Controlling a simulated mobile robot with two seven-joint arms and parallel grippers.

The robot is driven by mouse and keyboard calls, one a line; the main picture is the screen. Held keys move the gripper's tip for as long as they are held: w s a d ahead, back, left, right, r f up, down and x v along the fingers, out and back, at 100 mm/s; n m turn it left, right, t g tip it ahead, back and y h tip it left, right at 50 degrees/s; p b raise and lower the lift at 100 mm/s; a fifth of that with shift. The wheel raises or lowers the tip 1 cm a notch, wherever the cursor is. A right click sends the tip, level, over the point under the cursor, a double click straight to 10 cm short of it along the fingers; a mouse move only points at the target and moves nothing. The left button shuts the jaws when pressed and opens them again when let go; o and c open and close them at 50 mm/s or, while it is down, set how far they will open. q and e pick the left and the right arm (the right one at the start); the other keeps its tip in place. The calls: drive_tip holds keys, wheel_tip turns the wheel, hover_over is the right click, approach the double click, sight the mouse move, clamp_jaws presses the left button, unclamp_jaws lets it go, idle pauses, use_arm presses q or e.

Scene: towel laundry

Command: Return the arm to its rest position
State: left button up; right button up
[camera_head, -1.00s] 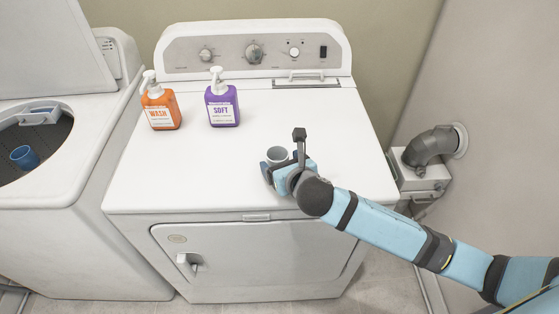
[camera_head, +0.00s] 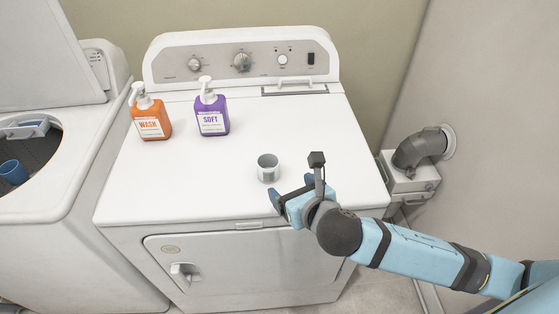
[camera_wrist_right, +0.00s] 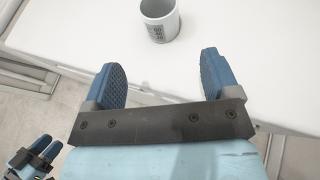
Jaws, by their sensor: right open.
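My right gripper (camera_head: 291,192) is open and empty at the front right of the dryer top (camera_head: 200,180). In the right wrist view its two blue fingers (camera_wrist_right: 165,85) stand wide apart with nothing between them. A small grey-white cup (camera_head: 268,168) stands upright on the dryer top, just beyond the fingertips and apart from them. The cup also shows at the top of the right wrist view (camera_wrist_right: 160,22), with dark markings on its side. In that view my left gripper (camera_wrist_right: 27,160) shows small at the lower left, and its jaw state is unclear.
An orange WASH bottle (camera_head: 151,118) and a purple SOFT bottle (camera_head: 211,110) stand at the back left of the dryer top. The open washer (camera_head: 40,195) at the left holds a blue item (camera_head: 13,172). A grey vent pipe (camera_head: 420,149) is at the right wall.

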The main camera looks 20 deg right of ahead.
drive_tip(key=s+f+m+g+y+p, duration=0.1)
drive_tip(key=s+f+m+p, duration=0.4)
drive_tip(key=m, duration=1.2)
drive_tip(key=s+d+f+m+g+p, duration=0.1)
drive_tip(key=s+f+m+p, duration=0.5)
drive_tip(key=m, duration=1.1)
drive_tip(key=shift+s+d+f+g+y+p, duration=0.2)
drive_tip(key=shift+s+d+g+y+p, duration=0.15)
drive_tip(key=shift+s, duration=0.7)
drive_tip(key=shift+a, duration=0.1)
